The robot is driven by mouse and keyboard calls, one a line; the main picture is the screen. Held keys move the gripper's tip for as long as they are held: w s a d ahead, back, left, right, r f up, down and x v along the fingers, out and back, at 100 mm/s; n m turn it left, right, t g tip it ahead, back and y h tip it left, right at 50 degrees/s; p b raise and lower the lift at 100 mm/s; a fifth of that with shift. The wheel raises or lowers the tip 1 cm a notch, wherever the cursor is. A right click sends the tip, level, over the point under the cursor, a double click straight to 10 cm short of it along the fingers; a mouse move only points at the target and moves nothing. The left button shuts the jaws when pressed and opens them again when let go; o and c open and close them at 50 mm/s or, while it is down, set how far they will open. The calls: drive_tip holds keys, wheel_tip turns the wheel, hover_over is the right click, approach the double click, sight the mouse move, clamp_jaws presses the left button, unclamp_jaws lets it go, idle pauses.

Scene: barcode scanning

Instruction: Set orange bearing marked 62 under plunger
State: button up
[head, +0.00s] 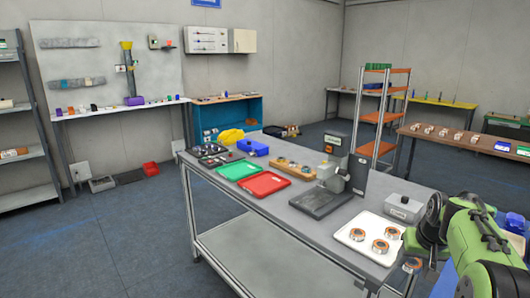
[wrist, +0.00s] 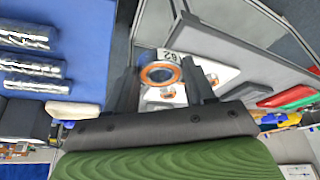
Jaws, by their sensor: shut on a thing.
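My gripper (wrist: 161,82) is shut on an orange bearing (wrist: 147,76) with a white tag marked 62 (wrist: 171,56) in the wrist view. In the head view this bearing (head: 412,265) hangs low at the right, past the table's front right edge, below my arm. A white tray (head: 345,238) on the table holds other orange-ringed bearings (head: 380,246). The grey press (head: 335,165) with the plunger stands behind the tray to the left, over a dark flat base (head: 320,202). The plunger's tip is too small to make out.
A green tray (head: 238,170) and a red tray (head: 264,185) lie left of the press. A wooden block with parts (head: 290,168) is behind them. A grey lidded box (head: 404,207) stands right of the press. Silver cylinders (wrist: 30,55) lie on blue at the wrist view's left.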

drive_tip(key=w+a+f+n+p, duration=0.15)
drive_tip(key=a+f+p, duration=0.25)
drive_tip(key=a+f, duration=0.65)
drive_tip(key=s+a+f+n+y+p, duration=0.1)
drive_tip(key=s+a+f+p, duration=0.2)
drive_tip(key=s+a+f, duration=0.6)
drive_tip(key=shift+a+f+n+p, duration=0.35)
drive_tip(key=shift+a+f, duration=0.1)
drive_tip(key=shift+a, duration=0.4)
drive_tip(key=shift+d, duration=0.1)
